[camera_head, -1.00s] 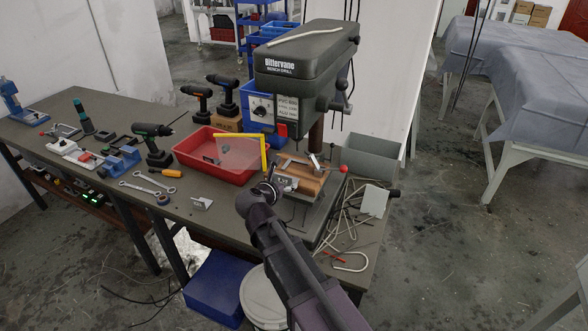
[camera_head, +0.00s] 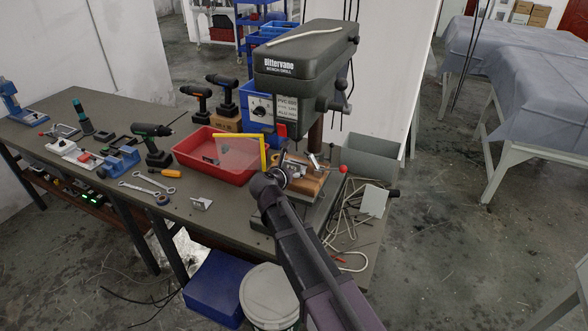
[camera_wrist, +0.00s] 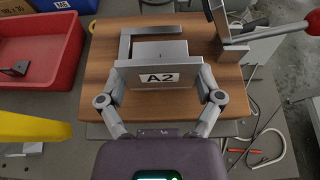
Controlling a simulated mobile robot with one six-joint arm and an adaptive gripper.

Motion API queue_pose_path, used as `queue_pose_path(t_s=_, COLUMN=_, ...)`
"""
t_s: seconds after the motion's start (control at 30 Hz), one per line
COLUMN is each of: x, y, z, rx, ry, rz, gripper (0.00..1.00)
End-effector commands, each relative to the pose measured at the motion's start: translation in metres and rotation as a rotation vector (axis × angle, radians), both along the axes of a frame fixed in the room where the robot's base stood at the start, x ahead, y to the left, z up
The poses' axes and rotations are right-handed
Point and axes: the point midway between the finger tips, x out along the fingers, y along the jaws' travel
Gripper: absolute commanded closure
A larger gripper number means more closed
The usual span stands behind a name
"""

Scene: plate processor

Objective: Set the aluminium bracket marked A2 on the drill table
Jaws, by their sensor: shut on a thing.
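The aluminium bracket marked A2 (camera_wrist: 158,72) is in my gripper (camera_wrist: 160,88), its label facing the wrist camera. The two fingers are shut on its left and right sides. In the wrist view it is over the wooden board of the drill table (camera_wrist: 105,70); I cannot tell whether it touches the board. In the head view the bracket (camera_head: 293,168) shows small beyond my gripper (camera_head: 280,176), over the wooden board (camera_head: 306,186) under the bench drill (camera_head: 305,75). A grey L-shaped stop (camera_wrist: 126,42) lies on the board behind the bracket.
A clamp with a red-knobbed lever (camera_head: 343,169) stands at the board's right. A red tray (camera_head: 210,165) and a yellow guard (camera_head: 264,150) are on the left. Another small metal bracket (camera_head: 201,204) lies on the bench. Bent rods and cables (camera_head: 345,220) lie at the right.

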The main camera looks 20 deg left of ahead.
Motion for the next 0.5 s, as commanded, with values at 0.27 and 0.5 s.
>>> queue_pose_path(t_s=0.27, x=0.0109, y=-0.001, z=-0.0023, rx=0.001, ry=-0.001, rz=0.0, gripper=0.66)
queue_pose_path(t_s=0.5, x=0.0107, y=-0.0007, z=-0.0029, rx=0.0, ry=-0.001, rz=0.001, gripper=0.66)
